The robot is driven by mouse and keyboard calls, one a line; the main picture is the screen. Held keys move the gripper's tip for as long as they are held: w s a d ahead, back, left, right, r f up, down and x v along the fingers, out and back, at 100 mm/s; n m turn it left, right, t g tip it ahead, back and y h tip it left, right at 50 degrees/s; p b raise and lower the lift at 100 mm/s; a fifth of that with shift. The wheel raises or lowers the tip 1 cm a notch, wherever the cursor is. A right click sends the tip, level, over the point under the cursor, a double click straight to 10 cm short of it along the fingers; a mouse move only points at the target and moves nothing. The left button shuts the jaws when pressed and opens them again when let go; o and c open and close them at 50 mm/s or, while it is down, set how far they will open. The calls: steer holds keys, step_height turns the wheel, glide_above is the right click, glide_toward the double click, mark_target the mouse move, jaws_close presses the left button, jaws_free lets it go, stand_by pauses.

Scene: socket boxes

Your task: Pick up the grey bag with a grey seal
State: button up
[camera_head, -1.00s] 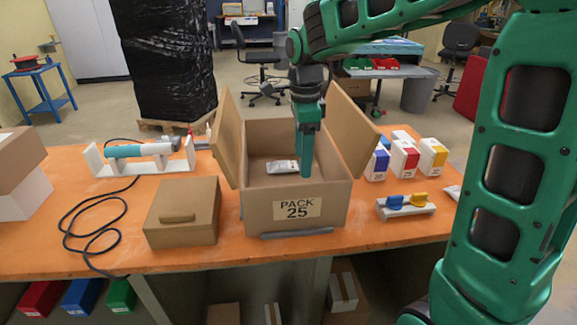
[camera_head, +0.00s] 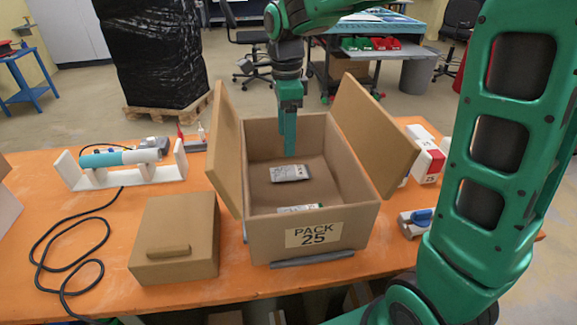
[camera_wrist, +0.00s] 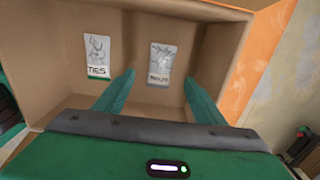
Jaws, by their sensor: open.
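The open cardboard box marked PACK 25 (camera_head: 262,237) stands on the orange table. The grey bag with a grey seal (camera_head: 289,172) lies flat inside it, toward the back; in the wrist view it is the right-hand bag (camera_wrist: 159,66). A second bag with a green edge (camera_head: 300,208) lies nearer the front wall, partly hidden by it; in the wrist view it is the left one, printed TIES (camera_wrist: 98,56). My gripper (camera_head: 290,150) points down above the grey bag. In the wrist view its open, empty fingers (camera_wrist: 157,76) stand either side of that bag's lower end.
The box's raised side flaps (camera_head: 376,137) stand left and right of my gripper. A closed brown box (camera_head: 172,228) and a tube on a white stand (camera_head: 120,158) are to the left. Small cartons (camera_head: 430,160) and a blue-handled part (camera_head: 416,220) are to the right.

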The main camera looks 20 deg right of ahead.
glide_above(290, 168)
steer(key=f, duration=0.4)
steer(key=shift+s+a+f, duration=0.15)
steer(key=shift+a+f, duration=0.15)
steer(key=shift+a, duration=0.1)
steer(key=f, duration=0.3)
steer(key=d+f, duration=0.1)
steer(key=f, duration=0.1)
steer(key=shift+f, duration=0.6)
steer(key=shift+a, duration=0.1)
steer(key=c, duration=1.2)
